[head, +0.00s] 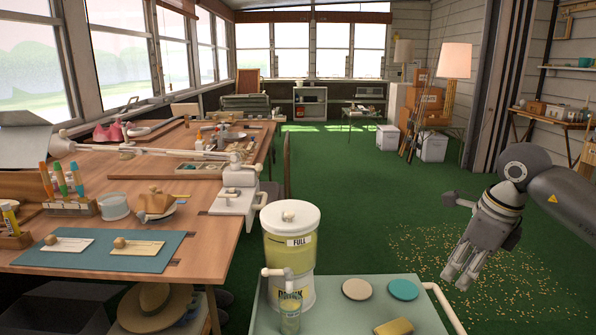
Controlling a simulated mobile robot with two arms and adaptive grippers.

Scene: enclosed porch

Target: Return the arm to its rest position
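My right arm comes in from the right edge. Its gripper (456,277) hangs tilted down and to the left, over the green floor and to the right of the pale cart. The fingertips sit close together in the picture, and I see nothing held between them. From this angle I cannot tell whether the fingers are open or shut. The gripper appears clear of the cart and its handle. My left arm and gripper are not in view.
The cart (345,319) holds a drink dispenser (289,250), a glass (290,313), two round coasters (403,289) and a yellow block (393,327). A cluttered wooden table (120,190) stands left. Crumbs (415,245) litter the floor near the gripper. Green floor (350,195) is open beyond.

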